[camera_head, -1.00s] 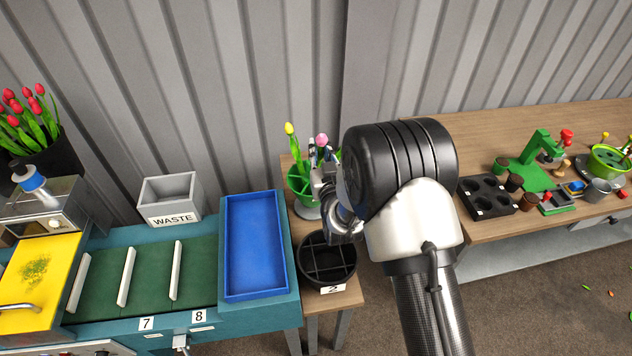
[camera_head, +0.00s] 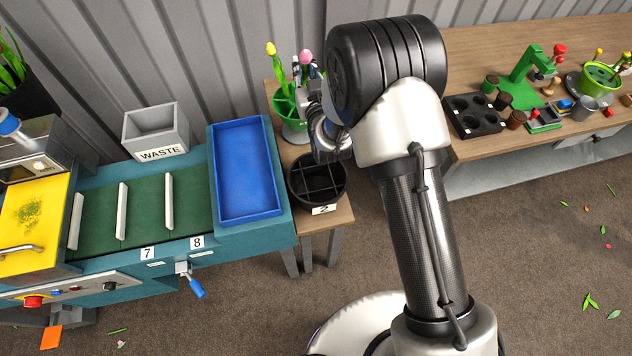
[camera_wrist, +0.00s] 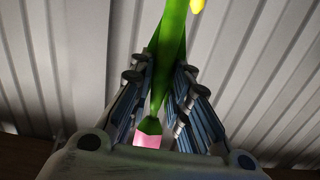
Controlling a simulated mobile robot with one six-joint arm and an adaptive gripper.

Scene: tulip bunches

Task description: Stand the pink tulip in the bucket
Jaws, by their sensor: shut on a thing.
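The pink tulip's bloom (camera_head: 306,57) shows at the top of my gripper (camera_head: 309,85) in the head view. My gripper is shut on this tulip. In the wrist view, the pink bloom (camera_wrist: 147,139) is low between the fingers (camera_wrist: 160,95), with green stem and leaves above it. The tulip's lower end is hidden in the head view. A black bucket (camera_head: 303,203) with inner dividers and a label "2" stands on a small wooden table, below my gripper in the picture. Its compartments look empty where visible; my wrist covers part of its far rim.
A green holder (camera_head: 284,112) with an upright yellow tulip (camera_head: 271,49) stands beside my gripper. A blue tray (camera_head: 246,170) and a grey waste bin (camera_head: 155,126) are to the left. A black pot tray (camera_head: 475,117) is on the right-hand bench.

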